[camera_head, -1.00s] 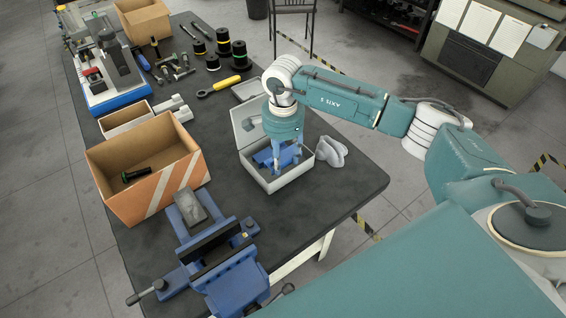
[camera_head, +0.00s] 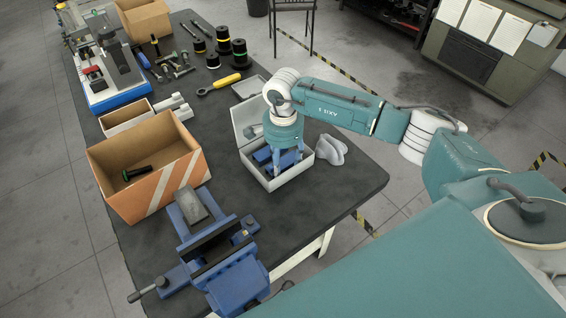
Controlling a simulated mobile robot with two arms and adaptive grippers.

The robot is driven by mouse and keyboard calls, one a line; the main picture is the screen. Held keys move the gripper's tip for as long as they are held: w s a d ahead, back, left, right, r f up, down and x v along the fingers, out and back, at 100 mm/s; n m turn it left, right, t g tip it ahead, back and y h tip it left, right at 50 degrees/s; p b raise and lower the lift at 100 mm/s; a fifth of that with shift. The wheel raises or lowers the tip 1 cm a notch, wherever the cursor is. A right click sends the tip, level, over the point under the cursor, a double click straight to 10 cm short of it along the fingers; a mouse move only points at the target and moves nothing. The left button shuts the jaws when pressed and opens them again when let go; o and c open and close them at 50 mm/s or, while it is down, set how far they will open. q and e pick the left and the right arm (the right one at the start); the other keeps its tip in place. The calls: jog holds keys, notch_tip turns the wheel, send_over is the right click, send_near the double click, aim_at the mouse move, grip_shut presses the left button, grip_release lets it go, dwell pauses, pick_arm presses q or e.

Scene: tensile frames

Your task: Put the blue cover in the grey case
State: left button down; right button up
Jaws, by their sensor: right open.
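The grey case (camera_head: 272,185) stands on the dark workbench with its lid raised at the back left. Blue material that looks like the blue cover (camera_head: 262,155) lies inside the case, partly hidden by my right gripper. My right gripper (camera_head: 287,172) points down into the case from above. Its blue fingers are spread apart and it is open. I cannot tell whether the fingers touch the cover. My left gripper is not in view.
An orange-striped cardboard box (camera_head: 160,190) and a blue vise (camera_head: 225,260) stand left of the case. A grey lumpy object (camera_head: 331,150) sits close to its right side. Bare bench lies at the right (camera_head: 350,185).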

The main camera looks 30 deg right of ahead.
aim_at(283, 166)
jog(key=shift+w+r+b, duration=0.1)
jog(key=shift+r+b, duration=0.2)
jog(key=shift+r, duration=0.2)
notch_tip(283, 166, up, 11)
jog(key=b, duration=0.3)
